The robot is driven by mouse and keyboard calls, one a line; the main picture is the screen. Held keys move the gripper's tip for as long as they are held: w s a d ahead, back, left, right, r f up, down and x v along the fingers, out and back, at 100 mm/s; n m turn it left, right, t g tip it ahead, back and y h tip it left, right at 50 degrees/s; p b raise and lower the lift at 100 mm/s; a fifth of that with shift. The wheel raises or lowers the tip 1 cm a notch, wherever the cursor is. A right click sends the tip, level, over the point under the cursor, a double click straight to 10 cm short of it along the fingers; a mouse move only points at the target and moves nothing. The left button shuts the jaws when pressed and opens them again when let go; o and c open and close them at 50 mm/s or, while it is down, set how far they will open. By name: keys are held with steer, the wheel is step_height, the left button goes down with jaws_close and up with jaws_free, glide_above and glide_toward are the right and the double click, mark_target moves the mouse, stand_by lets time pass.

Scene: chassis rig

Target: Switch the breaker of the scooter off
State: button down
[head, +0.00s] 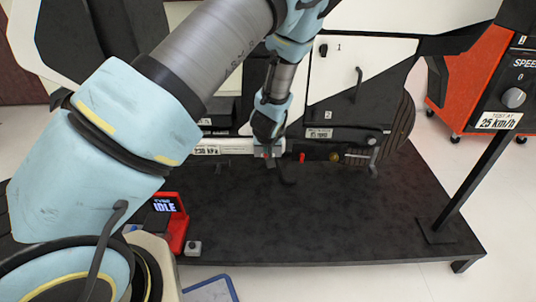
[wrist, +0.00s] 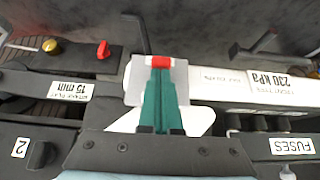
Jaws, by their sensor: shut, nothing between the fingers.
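The scooter (head: 345,85) has white and dark panels and stands on a dark platform. A small red lever (head: 303,157) sits low on its side; in the wrist view a red lever (wrist: 103,49) stands on a dark block, left of my fingers. I cannot tell for sure that this is the breaker. My gripper (head: 268,154) is low at the scooter's side, left of the red lever in the head view. In the wrist view its green fingers (wrist: 160,72) are shut and empty, over a pale bar, apart from the red lever.
A brass knob (wrist: 50,46) sits beside the red lever. A FUSES label (wrist: 291,146) and a 230 kPa label (wrist: 268,80) are at right. A red display reading IDLE (head: 165,206) and an orange speed cabinet (head: 480,80) flank the platform (head: 320,220), whose front is mostly clear.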

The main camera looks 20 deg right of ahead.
steer(key=shift+s+f+t, duration=0.1)
steer(key=shift+f+t, duration=0.05)
steer(key=shift+t, duration=0.15)
steer(key=shift+r+p, duration=0.75)
steer(key=shift+r, duration=0.05)
